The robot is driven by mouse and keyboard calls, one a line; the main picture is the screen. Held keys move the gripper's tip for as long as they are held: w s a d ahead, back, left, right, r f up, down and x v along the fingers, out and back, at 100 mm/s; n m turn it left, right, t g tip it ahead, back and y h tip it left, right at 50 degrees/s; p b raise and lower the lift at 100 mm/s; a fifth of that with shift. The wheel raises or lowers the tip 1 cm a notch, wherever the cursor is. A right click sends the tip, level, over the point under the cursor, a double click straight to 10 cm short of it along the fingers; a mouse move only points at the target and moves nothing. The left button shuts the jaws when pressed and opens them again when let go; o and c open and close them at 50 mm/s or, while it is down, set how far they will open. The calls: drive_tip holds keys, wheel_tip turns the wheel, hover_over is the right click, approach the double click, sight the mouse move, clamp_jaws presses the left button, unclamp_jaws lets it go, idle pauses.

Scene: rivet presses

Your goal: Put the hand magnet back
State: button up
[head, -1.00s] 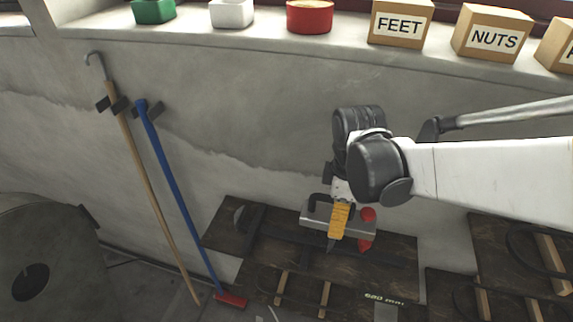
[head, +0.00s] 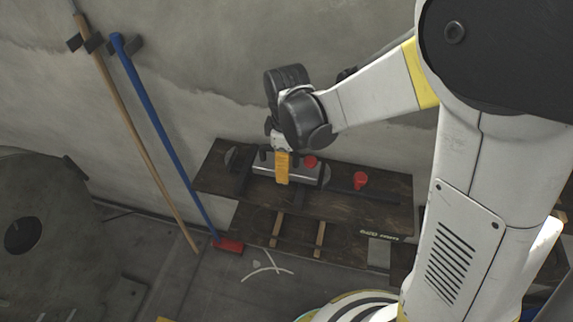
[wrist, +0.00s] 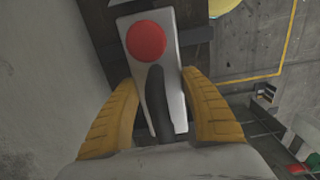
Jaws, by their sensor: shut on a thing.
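The hand magnet (head: 308,177) is a grey metal bar with a red round knob and a black handle. In the head view it is low over the left part of a dark wooden board (head: 340,204). I cannot tell whether it touches the board. My gripper (head: 283,180) has yellow fingers and is shut on the magnet's handle. In the wrist view the fingers of my gripper (wrist: 162,95) stand either side of the black handle. The magnet (wrist: 137,88) points up the picture there, red knob at its far end. Its underside is hidden.
A separate red object (head: 360,180) stands on the board to the right of the magnet. A wooden pole (head: 130,120) and a blue-handled tool (head: 165,140) with a red head lean on the wall at left. A large round grey thing (head: 50,200) stands at far left.

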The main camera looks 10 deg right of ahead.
drive_tip(key=shift+r, duration=0.1)
drive_tip(key=shift+s, duration=0.1)
drive_tip(key=shift+f+b, duration=0.55)
drive_tip(key=shift+f, duration=0.15)
drive_tip(key=o, duration=1.4)
drive_tip(key=shift+r, duration=0.1)
